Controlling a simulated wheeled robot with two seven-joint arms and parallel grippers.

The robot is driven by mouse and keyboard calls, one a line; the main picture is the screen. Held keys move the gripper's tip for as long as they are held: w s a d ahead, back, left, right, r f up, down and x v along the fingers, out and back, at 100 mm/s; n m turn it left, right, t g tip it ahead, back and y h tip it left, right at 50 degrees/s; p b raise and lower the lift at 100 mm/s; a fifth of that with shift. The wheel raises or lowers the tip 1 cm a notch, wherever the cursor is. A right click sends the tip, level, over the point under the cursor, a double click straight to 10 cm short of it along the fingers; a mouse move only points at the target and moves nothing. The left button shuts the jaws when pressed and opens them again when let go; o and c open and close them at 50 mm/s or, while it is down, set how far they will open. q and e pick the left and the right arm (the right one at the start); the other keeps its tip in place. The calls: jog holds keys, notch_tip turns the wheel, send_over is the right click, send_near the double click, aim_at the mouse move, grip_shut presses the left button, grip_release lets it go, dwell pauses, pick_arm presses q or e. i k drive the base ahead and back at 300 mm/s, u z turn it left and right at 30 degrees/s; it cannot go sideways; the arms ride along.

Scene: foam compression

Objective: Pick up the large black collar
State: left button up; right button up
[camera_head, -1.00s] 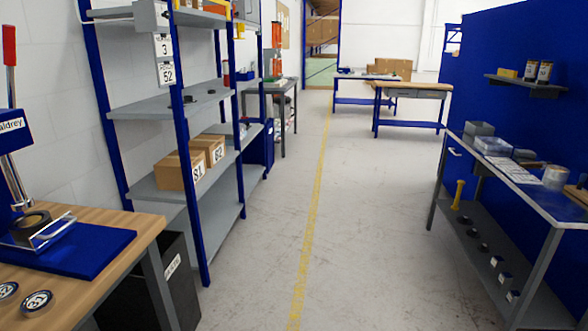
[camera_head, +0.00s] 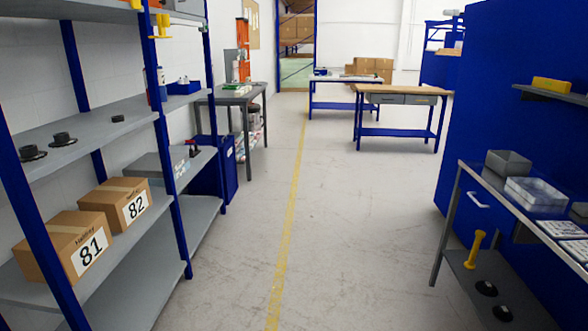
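Two black, hat-shaped pieces sit on the middle grey shelf of the rack at the left, a larger one (camera_head: 32,152) nearer me and another (camera_head: 62,139) just beyond it. A smaller flat black piece (camera_head: 118,118) lies farther along the same shelf. Any of these may be the collar; I cannot tell for certain which is the large black collar. Round dark pieces (camera_head: 487,288) also sit on the lower shelf of the right bench. Neither of my grippers is in view.
The rack's blue post (camera_head: 165,135) stands at the aisle's left. Cartons marked 81 (camera_head: 62,245) and 82 (camera_head: 120,205) sit on its lower shelf. The right bench (camera_head: 520,205) edges the aisle. The floor (camera_head: 335,230) between is clear, with a yellow line (camera_head: 290,215).

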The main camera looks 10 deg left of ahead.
aim_at(116, 119)
jog(key=u, duration=0.45)
jog(key=i, duration=2.3)
jog(key=u, duration=0.75)
